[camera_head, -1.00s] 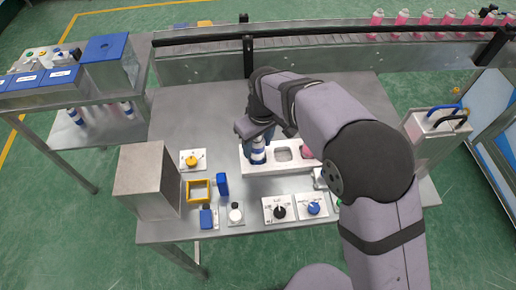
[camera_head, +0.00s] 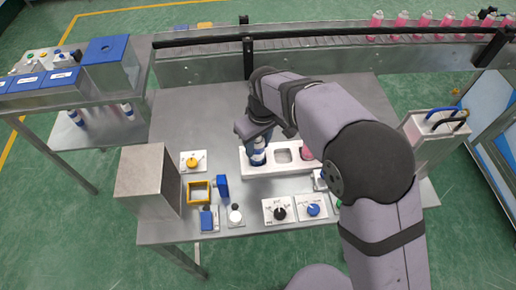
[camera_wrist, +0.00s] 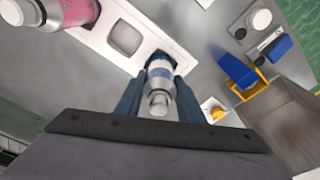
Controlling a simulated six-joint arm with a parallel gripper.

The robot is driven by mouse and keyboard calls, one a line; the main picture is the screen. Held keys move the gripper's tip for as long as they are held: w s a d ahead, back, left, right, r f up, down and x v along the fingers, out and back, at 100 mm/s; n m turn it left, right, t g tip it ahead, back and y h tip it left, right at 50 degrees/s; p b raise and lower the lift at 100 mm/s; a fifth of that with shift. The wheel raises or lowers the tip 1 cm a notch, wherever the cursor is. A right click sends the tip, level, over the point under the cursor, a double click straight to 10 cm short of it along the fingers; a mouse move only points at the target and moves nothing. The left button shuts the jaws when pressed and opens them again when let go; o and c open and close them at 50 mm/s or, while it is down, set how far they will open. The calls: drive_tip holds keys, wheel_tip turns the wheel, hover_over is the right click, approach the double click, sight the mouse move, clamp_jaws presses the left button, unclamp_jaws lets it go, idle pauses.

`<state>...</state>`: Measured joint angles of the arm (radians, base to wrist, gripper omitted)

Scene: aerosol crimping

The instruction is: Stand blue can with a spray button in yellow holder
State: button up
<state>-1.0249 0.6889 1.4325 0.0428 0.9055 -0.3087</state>
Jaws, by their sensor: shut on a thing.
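The blue-and-white can (camera_head: 258,152) stands upright at the left end slot of the white tray (camera_head: 272,169). My gripper is shut around it; in the wrist view my gripper (camera_wrist: 158,97) has one finger on each side of the can (camera_wrist: 160,72), whose pale top faces the camera. The can's lower end is hidden in the slot. The yellow holder (camera_head: 199,183), a square open frame, is empty on the table at lower left of the tray. It also shows in the wrist view (camera_wrist: 259,88), with a blue block beside it.
The tray's middle slot (camera_head: 283,155) is empty and a pink can (camera_head: 306,151) stands at its right. A grey metal box (camera_head: 147,182) stands left of the holder. Dial panels (camera_head: 279,211) line the front edge. The table's back left is clear.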

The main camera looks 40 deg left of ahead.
drive_tip(key=shift+r+p, duration=1.45)
drive_tip(key=shift+r, duration=0.55)
drive_tip(key=s+a+r+b, duration=0.3)
drive_tip(key=s, duration=0.7)
drive_tip(key=s+a+r+b, duration=0.2)
drive_tip(key=s+a+r, duration=0.15)
drive_tip(key=s, duration=0.55)
drive_tip(key=shift+f+p, duration=1.3)
drive_tip(key=shift+f, duration=4.15)
drive_tip(key=shift+f, duration=0.1)
